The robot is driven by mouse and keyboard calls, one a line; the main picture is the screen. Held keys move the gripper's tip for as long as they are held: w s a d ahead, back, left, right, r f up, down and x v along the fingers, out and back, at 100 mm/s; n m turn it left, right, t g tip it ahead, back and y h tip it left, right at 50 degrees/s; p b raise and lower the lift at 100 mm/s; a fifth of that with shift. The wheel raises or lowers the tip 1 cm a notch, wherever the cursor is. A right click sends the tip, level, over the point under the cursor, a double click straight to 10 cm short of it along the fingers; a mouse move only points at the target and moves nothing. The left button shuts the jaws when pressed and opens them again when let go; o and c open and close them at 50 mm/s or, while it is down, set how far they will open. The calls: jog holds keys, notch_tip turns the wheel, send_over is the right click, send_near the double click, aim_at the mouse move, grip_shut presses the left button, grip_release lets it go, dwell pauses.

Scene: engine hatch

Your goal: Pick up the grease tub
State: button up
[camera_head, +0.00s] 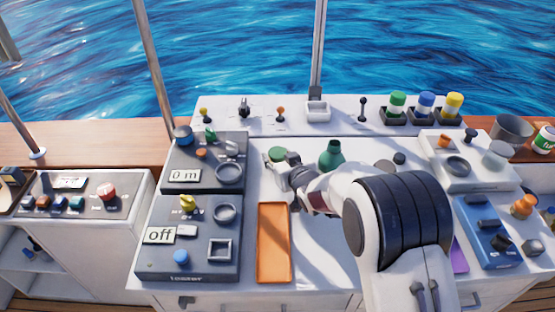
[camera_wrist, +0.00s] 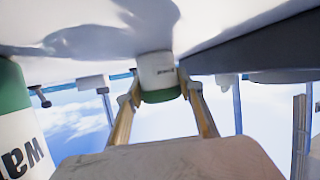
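A small white tub with a green lid (camera_wrist: 158,75), which I take as the grease tub, stands on the white worktop. Its green top also shows in the head view (camera_head: 277,154), left of the green bottle. My gripper (camera_head: 291,168) is low over the worktop, right beside the tub. In the wrist view, which is upside down, the spread fingers (camera_wrist: 159,84) frame the tub at their tips, one on each side. The gripper looks open; whether either finger touches the tub is unclear. In the head view my gripper partly hides the tub.
A dark green bottle (camera_head: 331,154) stands close right of the gripper. A large green-and-white lettered thing (camera_wrist: 18,125) is near at the wrist view's left. Dark instrument panels (camera_head: 190,250) lie left, and an empty orange tray (camera_head: 274,245) lies in front. Another green-lidded jar (camera_head: 544,140) stands far right.

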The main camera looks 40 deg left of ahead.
aim_at(277, 152)
jog(key=shift+r, duration=0.2)
jog(key=shift+c, duration=0.2)
jog(key=shift+r, duration=4.85)
